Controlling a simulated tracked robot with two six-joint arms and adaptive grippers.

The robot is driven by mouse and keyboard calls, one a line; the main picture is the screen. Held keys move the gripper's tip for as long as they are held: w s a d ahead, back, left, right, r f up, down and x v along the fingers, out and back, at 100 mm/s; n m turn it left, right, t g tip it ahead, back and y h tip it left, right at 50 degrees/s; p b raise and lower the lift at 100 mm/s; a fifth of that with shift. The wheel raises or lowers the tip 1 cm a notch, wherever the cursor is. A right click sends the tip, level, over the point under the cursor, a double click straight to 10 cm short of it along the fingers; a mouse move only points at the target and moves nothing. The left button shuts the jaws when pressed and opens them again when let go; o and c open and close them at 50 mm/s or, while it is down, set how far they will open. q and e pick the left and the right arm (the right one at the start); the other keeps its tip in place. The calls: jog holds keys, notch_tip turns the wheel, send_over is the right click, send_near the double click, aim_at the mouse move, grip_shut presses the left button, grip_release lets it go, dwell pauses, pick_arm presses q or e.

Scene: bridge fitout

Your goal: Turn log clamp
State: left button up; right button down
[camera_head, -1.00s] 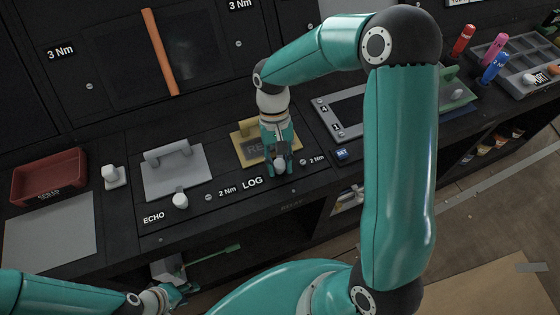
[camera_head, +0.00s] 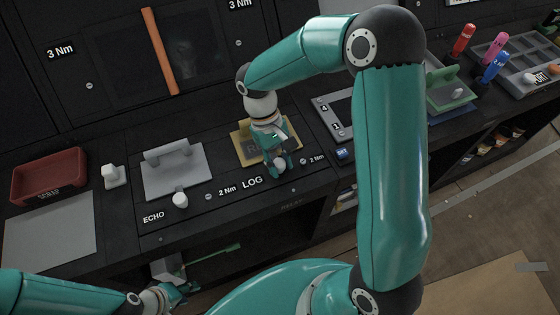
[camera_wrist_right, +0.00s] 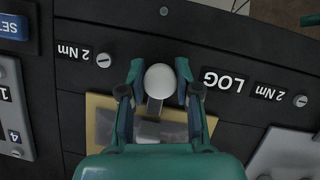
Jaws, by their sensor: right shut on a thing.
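The log clamp's round white knob (camera_wrist_right: 160,81) sits between the two fingers of my right gripper (camera_wrist_right: 160,88) in the right wrist view, beside the LOG label (camera_wrist_right: 223,81). The same gripper (camera_head: 280,163) shows in the head view, shut on the knob, at the front edge of a tan plate (camera_head: 249,150). My fingers and wrist hide much of the plate and the clamp's lever. My left gripper (camera_head: 178,291) is low at the bottom left, away from the clamp; its jaw state is unclear.
The ECHO clamp (camera_head: 180,200) and a grey plate with a handle (camera_head: 172,169) lie to the left. A red scrap tray (camera_head: 48,176) is further left. A framed panel (camera_head: 338,112) and a green handled plate (camera_head: 452,92) lie right. Screws flank the LOG clamp.

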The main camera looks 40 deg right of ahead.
jog(key=c, duration=1.1)
grip_release()
jog(key=v, duration=1.2)
